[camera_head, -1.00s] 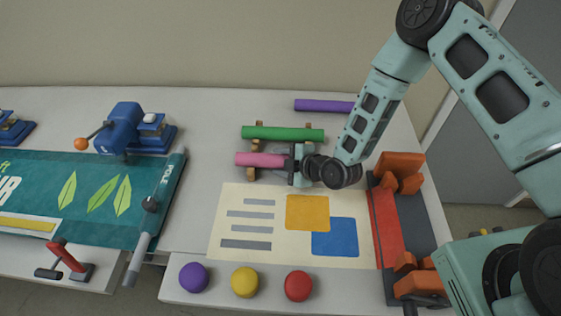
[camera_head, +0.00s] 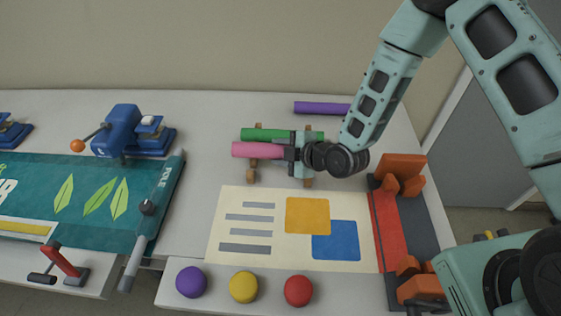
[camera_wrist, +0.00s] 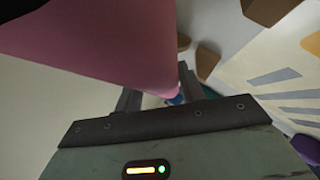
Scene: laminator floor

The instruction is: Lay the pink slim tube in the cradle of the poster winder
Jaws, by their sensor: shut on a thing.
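The pink slim tube (camera_head: 258,150) is in my gripper (camera_head: 292,153), which is shut on it near its right part. The tube lies level, left to right, and appears raised above the wooden rests (camera_head: 251,176). In the wrist view the pink tube (camera_wrist: 100,45) fills the upper left between the fingers, and its far end is out of frame. The likely poster winder (camera_head: 410,220) stands at the right end of the table, with orange brackets at its far and near ends and a red strip between. My gripper is left of it. The tube's right end is hidden by my gripper.
A green tube (camera_head: 262,133) lies just behind the pink one, and a purple tube (camera_head: 322,108) farther back. A cream poster (camera_head: 235,232) lies flat left of the winder. Coloured knobs (camera_head: 243,287) line the front edge. A blue machine (camera_head: 122,130) and teal banner (camera_head: 90,200) are left.

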